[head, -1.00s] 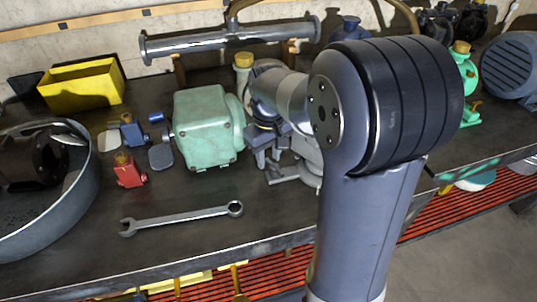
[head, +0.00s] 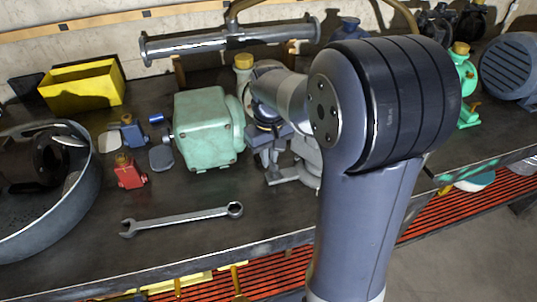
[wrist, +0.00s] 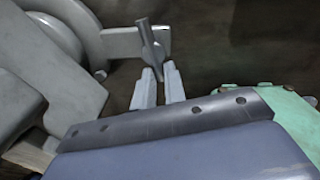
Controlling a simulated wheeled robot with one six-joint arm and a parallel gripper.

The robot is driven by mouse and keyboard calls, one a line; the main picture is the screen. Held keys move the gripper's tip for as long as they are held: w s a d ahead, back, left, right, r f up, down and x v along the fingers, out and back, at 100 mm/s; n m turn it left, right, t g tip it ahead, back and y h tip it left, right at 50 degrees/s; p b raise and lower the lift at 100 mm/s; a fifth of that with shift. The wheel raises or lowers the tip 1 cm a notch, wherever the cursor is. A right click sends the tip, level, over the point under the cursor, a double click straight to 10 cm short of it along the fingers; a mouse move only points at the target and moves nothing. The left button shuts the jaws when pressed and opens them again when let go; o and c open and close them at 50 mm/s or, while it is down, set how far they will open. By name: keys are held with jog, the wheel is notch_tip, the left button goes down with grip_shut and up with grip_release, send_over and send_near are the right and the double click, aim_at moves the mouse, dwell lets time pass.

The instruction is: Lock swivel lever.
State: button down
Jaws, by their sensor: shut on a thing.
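A grey vise (wrist: 50,60) with a round swivel base fills the left of the wrist view. Its body (head: 306,152) shows partly behind my arm in the head view. A small dark grey swivel lever (wrist: 150,40) stands by a flat light-grey lug on the vise's side. My gripper (wrist: 159,72) has its two pale fingers close together around the lever's lower end, shut on it. In the head view my gripper (head: 270,160) points down beside the vise, just right of the green motor housing (head: 205,128). My arm hides much of the vise there.
A wrench (head: 180,219) lies near the bench's front edge. A red part (head: 129,173), a blue part (head: 130,132) and a yellow bin (head: 82,86) stand left. A large grey round pan (head: 85,190) is at far left. Bare bench top lies around the wrench.

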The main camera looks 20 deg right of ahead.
jog(key=m, duration=0.3)
jog(key=shift+w+d+p, duration=0.1)
jog(key=shift+d+p, duration=0.2)
jog(key=shift+p, duration=0.1)
jog(key=c, duration=1.5)
grip_release()
notch_tip(320, 180, up, 11)
jog(key=shift+f, duration=0.1)
notch_tip(320, 180, down, 11)
jog(key=shift+f, duration=0.1)
jog(key=shift+a+r+n+b, duration=0.2)
jog(key=shift+n+b, duration=0.15)
jog(key=shift+n, duration=0.65)
